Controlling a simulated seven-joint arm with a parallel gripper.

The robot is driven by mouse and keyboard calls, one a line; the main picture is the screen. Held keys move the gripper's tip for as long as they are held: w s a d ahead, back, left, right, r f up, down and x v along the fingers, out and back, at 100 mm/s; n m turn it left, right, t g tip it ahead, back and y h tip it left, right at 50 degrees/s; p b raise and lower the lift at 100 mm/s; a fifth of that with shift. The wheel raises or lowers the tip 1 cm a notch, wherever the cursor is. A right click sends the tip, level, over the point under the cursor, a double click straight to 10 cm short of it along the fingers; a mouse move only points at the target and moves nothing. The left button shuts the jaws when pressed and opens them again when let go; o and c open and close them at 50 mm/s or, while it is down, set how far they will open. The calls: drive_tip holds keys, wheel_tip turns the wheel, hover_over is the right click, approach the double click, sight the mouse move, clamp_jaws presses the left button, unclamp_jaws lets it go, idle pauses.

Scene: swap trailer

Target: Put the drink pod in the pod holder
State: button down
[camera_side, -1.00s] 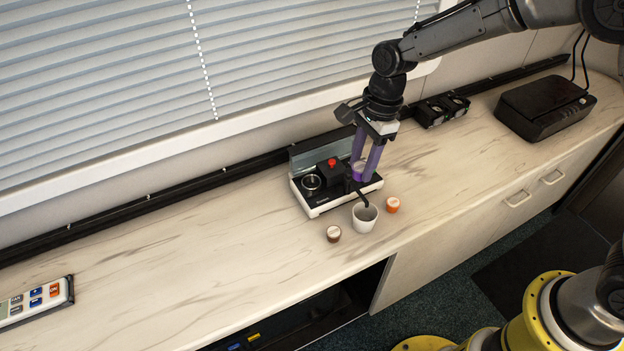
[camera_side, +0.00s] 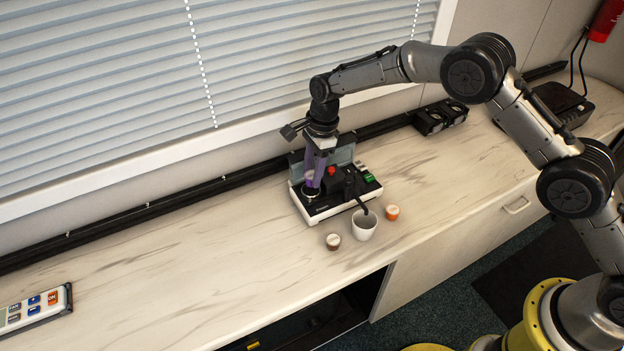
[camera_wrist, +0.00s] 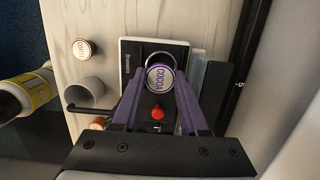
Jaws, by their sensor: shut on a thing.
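My gripper (camera_side: 313,182) has purple fingers and is shut on a drink pod, which reads "COCOA" on its lid in the wrist view (camera_wrist: 160,78). The pod holder is a metal-rimmed round cup at the left end of the drink machine (camera_side: 335,207). In the side view its rim (camera_side: 311,195) shows just below the fingertips. In the wrist view the pod overlaps the holder ring (camera_wrist: 158,58), which shows beyond the pod. The pod appears above the holder; I cannot tell whether it touches the ring.
A white cup (camera_side: 364,225) stands in front of the machine under its black spout. A brown pod (camera_side: 333,241) is to the cup's left and an orange pod (camera_side: 392,212) to its right. A remote (camera_side: 35,307) lies far left. The counter between is clear.

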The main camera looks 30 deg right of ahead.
wheel_tip(320, 180, down, 3)
drive_tip(key=shift+w+f, duration=0.1)
drive_tip(key=shift+f, duration=0.05)
drive_tip(key=shift+f, duration=0.2)
